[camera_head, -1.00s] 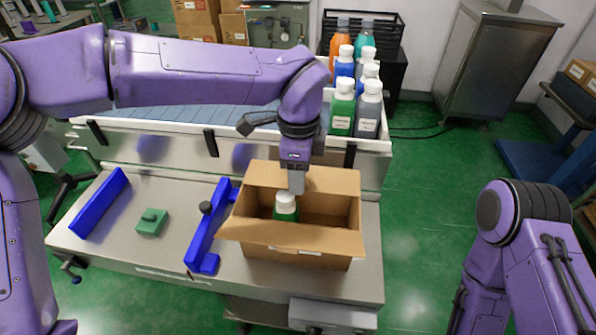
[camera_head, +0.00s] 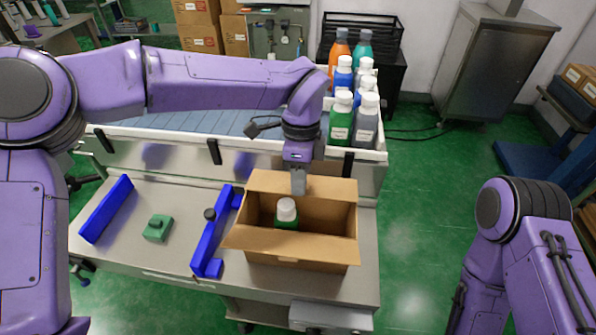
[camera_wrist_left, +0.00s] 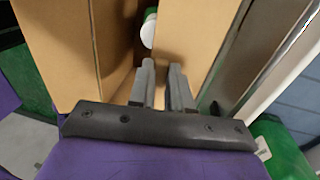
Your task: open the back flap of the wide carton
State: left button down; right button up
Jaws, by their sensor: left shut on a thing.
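The wide carton (camera_head: 302,255) stands open-topped on the steel table. Its back flap (camera_head: 330,189) leans up and away from the opening, and its front flap (camera_head: 290,243) slopes out toward me. A green bottle with a white cap (camera_head: 287,212) stands inside toward the left; the cap also shows in the left wrist view (camera_wrist_left: 148,31). My left gripper (camera_head: 298,186) points down at the back flap, its fingers (camera_wrist_left: 164,82) shut on it. The exact grip is partly hidden. My right arm shows at the right, but its gripper is out of view.
A blue bracket (camera_head: 212,238) stands close to the carton's left side. Another blue bar (camera_head: 106,208) and a green block (camera_head: 158,228) lie farther left. Behind the carton is a white-railed conveyor (camera_head: 180,152) with several bottles (camera_head: 366,120) at its right end.

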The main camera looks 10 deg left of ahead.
pick_arm(q)
jog(key=w+r+g+p, duration=0.1)
jog(key=g+p, duration=0.1)
jog(key=p, duration=0.2)
jog(key=w+r+g+p, duration=0.1)
jog(key=g+p, duration=0.1)
jog(key=p, duration=0.2)
jog(key=shift+r, duration=0.15)
jog(key=shift+w+g+p, duration=0.3)
jog(key=shift+g+p, duration=0.3)
jog(key=shift+p, duration=0.45)
